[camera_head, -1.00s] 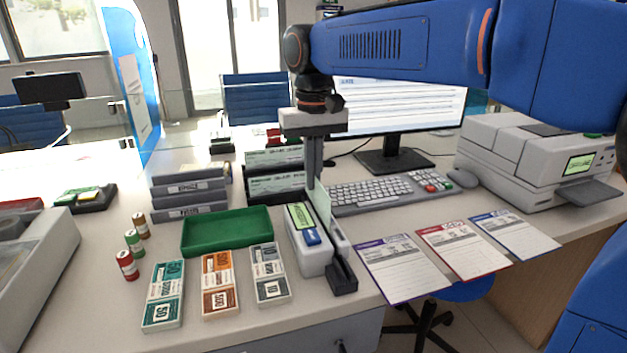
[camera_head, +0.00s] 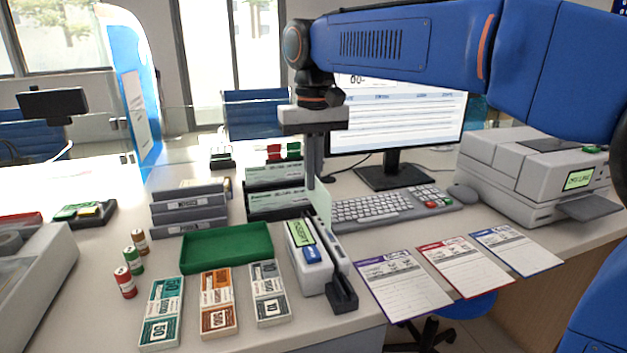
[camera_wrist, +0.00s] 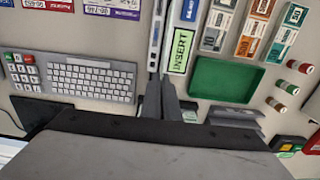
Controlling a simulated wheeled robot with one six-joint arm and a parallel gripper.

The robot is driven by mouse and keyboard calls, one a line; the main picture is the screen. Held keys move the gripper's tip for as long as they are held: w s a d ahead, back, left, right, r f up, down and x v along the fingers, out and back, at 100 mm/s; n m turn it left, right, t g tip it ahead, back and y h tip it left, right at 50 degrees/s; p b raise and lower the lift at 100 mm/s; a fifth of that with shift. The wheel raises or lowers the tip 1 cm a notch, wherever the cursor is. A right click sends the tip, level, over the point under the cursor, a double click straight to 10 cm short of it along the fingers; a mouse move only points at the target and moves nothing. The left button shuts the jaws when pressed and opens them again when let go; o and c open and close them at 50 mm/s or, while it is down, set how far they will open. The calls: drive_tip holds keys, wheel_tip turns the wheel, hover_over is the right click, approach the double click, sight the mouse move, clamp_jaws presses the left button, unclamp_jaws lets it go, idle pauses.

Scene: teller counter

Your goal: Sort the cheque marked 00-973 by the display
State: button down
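My gripper (camera_head: 313,185) is shut on a pale green cheque (camera_head: 322,208), held upright and edge-on above the slot of a grey cheque reader (camera_head: 312,275). Whether the cheque's lower edge is in the slot I cannot tell, and its number is not readable. The reader's green display (camera_head: 300,232) reads INSERT, clearer in the wrist view (camera_wrist: 180,50). Three forms with purple (camera_head: 402,285), red (camera_head: 465,270) and blue (camera_head: 517,250) edges lie right of the reader.
A green tray (camera_head: 227,262), banknote bundles (camera_head: 217,300) and coin rolls (camera_head: 124,282) stand left of the reader. Behind are a keyboard (camera_head: 375,207), a monitor (camera_head: 400,135) and cheque racks (camera_head: 275,205). A grey machine (camera_head: 520,165) with a lit display stands at right.

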drive_tip(key=shift+r, duration=1.7)
